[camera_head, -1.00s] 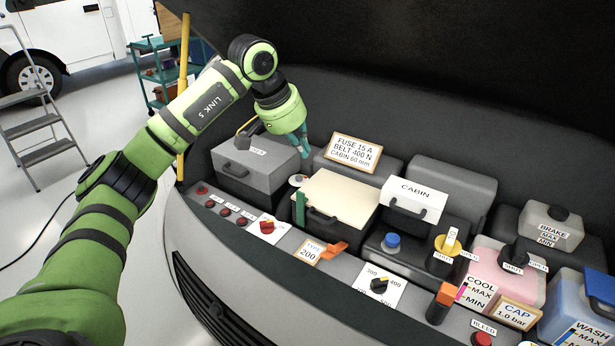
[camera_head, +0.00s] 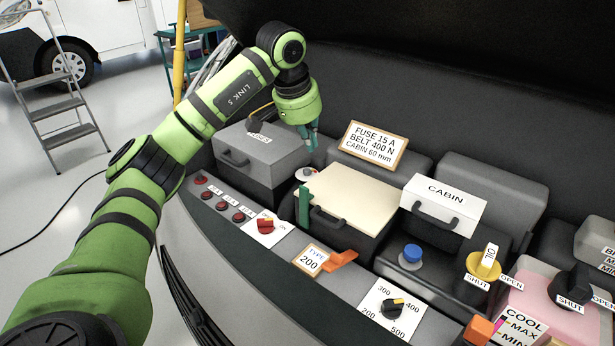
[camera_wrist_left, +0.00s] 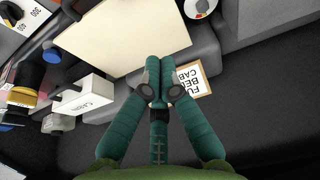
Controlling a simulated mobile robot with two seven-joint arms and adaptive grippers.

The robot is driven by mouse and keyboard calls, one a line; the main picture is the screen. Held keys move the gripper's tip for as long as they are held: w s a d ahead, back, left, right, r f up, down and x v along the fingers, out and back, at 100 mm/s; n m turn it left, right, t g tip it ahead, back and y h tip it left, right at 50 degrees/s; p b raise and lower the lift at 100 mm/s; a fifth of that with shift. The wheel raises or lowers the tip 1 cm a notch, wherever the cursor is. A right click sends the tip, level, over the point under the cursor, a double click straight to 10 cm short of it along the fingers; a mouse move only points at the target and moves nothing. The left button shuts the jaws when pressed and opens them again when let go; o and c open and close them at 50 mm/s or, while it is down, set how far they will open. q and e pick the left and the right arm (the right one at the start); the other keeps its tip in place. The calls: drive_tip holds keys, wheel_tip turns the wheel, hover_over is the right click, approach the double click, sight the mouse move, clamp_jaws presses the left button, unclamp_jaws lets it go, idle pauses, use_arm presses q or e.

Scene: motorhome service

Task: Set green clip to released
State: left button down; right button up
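The green clip (camera_head: 304,206) is a narrow upright green strip at the front left corner of a dark box with a cream lid (camera_head: 345,192). An orange lever (camera_head: 339,261) sits below that box on the front panel. My left gripper (camera_head: 311,146) hangs fingers down behind and above the clip, near the box's back left corner, apart from the clip. In the left wrist view its teal fingers (camera_wrist_left: 160,62) are together with nothing visible between them, beside the cream lid (camera_wrist_left: 120,35). I cannot make out the clip there. My right gripper is not in view.
A grey box (camera_head: 262,155) with a handle stands left of the clip. A white CABIN box (camera_head: 444,203) stands to the right, near a blue cap (camera_head: 412,253) and a yellow oil cap (camera_head: 484,265). A sign (camera_head: 373,146) stands behind. A red switch (camera_head: 265,226) sits in front.

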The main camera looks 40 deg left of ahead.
sight(307, 206)
use_arm(q)
drive_tip(key=p+x, duration=0.2)
drive_tip(key=x, duration=0.7)
drive_tip(key=shift+w+f, duration=0.15)
drive_tip(key=shift+f, duration=0.05)
drive_tip(key=shift+s+f+p, duration=0.15)
drive_tip(key=shift+s+p, duration=0.2)
drive_tip(key=shift+p, duration=0.15)
drive_tip(key=s+p, duration=0.1)
drive_tip(key=s, duration=0.2)
drive_tip(key=shift+s+a, duration=0.1)
drive_tip(key=shift+a, duration=0.05)
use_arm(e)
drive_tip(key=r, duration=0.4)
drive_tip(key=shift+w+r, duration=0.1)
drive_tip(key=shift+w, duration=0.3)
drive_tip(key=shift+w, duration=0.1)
